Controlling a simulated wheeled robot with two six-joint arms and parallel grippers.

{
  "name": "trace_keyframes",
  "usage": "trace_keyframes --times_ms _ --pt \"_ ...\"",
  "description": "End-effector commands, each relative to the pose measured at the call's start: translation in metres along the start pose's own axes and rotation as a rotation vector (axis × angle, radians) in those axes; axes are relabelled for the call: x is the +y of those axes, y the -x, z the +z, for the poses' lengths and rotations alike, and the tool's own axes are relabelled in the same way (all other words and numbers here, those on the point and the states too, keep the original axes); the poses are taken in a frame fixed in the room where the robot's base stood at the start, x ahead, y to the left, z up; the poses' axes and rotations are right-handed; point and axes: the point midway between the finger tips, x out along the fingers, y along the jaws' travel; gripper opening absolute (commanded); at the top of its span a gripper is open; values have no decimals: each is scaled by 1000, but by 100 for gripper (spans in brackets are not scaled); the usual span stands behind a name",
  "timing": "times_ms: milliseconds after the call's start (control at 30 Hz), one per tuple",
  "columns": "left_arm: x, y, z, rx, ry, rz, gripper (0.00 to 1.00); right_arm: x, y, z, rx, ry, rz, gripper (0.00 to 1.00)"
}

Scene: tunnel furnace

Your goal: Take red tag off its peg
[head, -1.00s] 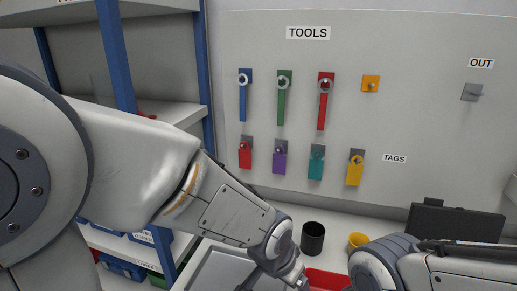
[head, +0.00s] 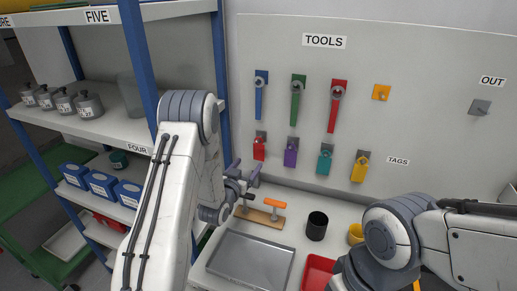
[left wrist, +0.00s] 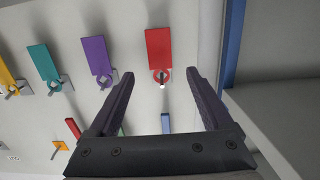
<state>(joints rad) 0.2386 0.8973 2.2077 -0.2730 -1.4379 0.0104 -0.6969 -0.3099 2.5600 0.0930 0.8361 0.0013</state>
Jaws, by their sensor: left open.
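The red tag (head: 259,150) hangs on its peg at the left end of the lower row on the tool board. In the left wrist view the red tag (left wrist: 158,47) appears upside down, with its ring around the pale peg. My left gripper (head: 244,172) is open and empty, just below and in front of the red tag. In the left wrist view its fingertips (left wrist: 160,74) stand either side of the tag's ring, apart from it. My right gripper is out of view; only its arm shows at the lower right.
The purple tag (head: 291,152) hangs close to the right of the red one. A blue shelf post (head: 140,60) and shelves stand at the left. Below are a grey tray (head: 250,262), an orange-handled tool (head: 274,203), and a black cup (head: 317,226).

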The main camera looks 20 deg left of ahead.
Motion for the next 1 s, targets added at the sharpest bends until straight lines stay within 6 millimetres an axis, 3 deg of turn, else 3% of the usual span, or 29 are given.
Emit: trace_keyframes --times_ms 433,533,700,1000 --pt "1 -64 0 -1 -1 1 84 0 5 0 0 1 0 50" --pt "1 -76 3 0 -2 1 84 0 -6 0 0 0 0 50" --pt "2 -87 2 -1 -1 1 84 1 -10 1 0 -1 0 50" --pt "1 -91 0 -2 0 1 84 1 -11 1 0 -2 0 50"
